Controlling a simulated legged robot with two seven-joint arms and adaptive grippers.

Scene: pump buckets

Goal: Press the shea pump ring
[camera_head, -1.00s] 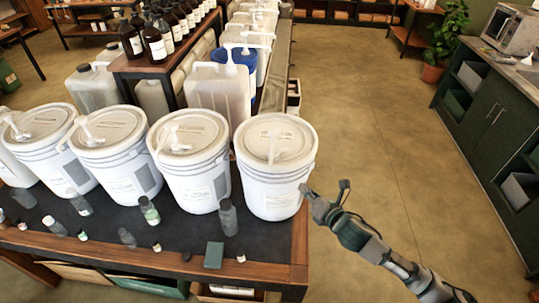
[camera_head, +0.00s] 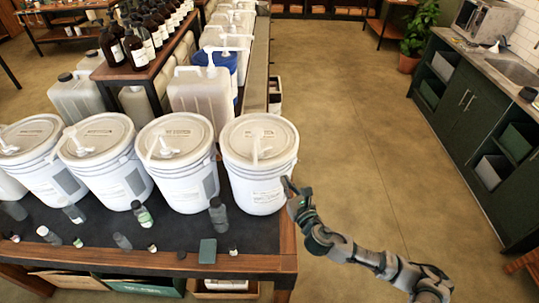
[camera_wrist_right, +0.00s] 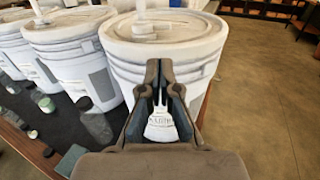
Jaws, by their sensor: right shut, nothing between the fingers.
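Several white lidded buckets with white pumps stand in a row on the table's black top. The rightmost bucket (camera_head: 258,180) has its pump (camera_head: 256,148) on the lid; its pump stem also shows in the right wrist view (camera_wrist_right: 142,22). The bucket labels are too small to read, so I cannot tell which one is shea. My right gripper (camera_head: 288,184) is shut and empty at the right side of the rightmost bucket, below its lid. In the right wrist view its fingers (camera_wrist_right: 165,66) point toward that bucket's side. My left gripper is out of view.
Small bottles (camera_head: 218,214) and a dark green block (camera_head: 207,251) lie in front of the buckets. Jugs (camera_head: 198,92) and a rack of brown bottles stand behind. The wooden table edge (camera_head: 288,240) is close to my right arm. Open floor (camera_head: 375,160) lies to the right.

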